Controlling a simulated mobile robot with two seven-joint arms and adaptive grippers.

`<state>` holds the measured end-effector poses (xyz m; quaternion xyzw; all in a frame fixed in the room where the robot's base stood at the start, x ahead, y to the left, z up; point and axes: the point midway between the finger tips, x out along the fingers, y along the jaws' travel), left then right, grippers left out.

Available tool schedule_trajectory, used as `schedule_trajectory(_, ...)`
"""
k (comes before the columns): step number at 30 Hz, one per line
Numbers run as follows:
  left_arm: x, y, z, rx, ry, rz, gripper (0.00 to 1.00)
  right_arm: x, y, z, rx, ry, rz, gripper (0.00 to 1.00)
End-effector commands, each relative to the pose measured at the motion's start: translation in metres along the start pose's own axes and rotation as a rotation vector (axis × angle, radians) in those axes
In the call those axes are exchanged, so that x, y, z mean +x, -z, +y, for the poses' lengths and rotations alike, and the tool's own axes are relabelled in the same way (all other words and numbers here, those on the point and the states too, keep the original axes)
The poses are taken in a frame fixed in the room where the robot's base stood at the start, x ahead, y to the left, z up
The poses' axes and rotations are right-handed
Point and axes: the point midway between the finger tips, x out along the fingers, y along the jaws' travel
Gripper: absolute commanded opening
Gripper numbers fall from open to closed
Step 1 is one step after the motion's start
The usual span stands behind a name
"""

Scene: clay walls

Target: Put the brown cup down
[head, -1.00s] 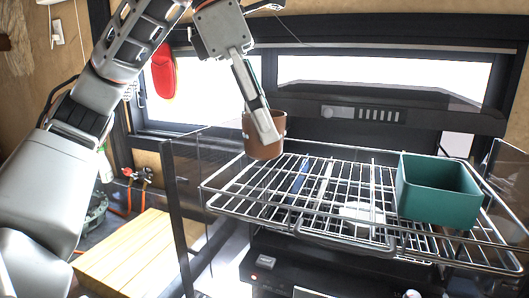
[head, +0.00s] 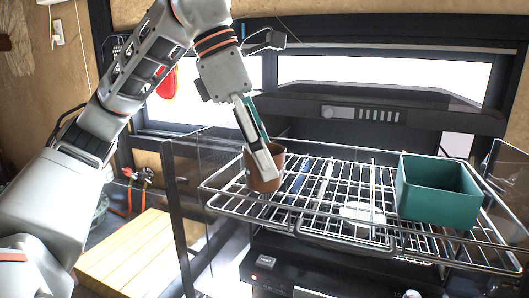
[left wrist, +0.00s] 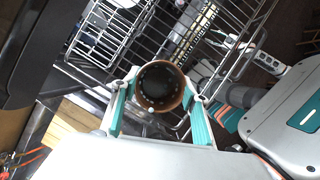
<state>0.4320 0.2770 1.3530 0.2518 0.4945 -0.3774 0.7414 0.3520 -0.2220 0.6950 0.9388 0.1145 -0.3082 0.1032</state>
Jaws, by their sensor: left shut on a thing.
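The brown cup (head: 262,176) is upright at the left end of the wire rack (head: 330,196) in the head view. My left gripper (head: 262,160) comes down from above and is shut on the cup, with a finger along its near side. In the left wrist view the cup (left wrist: 160,86) is seen from above, its round mouth open and its inside dark, between the two teal-lined fingers (left wrist: 160,108). The cup's base is low at the rack wires; I cannot tell whether it touches them. My right gripper is not in view.
A teal bin (head: 438,192) stands at the right end of the rack. A small white item (head: 362,213) and thin blue and white pieces lie on the rack between. A raised wire rim surrounds the rack. A slatted wooden surface (head: 135,250) is at the lower left.

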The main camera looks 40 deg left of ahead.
Motion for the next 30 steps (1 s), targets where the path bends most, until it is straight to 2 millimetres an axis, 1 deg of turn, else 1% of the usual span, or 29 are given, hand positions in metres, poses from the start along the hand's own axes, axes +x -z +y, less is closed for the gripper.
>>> schedule_trajectory(1,0.001,0.001,0.000,0.000,0.000,0.001,0.47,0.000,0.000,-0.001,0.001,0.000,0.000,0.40)
schedule_trajectory(3,0.001,0.001,0.000,0.000,0.000,0.001,0.61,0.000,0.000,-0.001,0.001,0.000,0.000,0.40)
schedule_trajectory(13,0.000,0.000,0.000,0.000,0.000,0.000,0.61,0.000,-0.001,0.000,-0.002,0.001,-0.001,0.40)
schedule_trajectory(17,-0.006,-0.001,0.000,0.001,-0.002,-0.001,0.61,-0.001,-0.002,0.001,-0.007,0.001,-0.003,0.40)
schedule_trajectory(20,-0.017,-0.001,0.000,0.000,-0.003,-0.002,0.61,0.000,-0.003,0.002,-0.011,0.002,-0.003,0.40)
schedule_trajectory(30,-0.070,-0.001,0.000,-0.001,-0.003,-0.003,0.61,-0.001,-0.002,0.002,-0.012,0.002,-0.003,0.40)
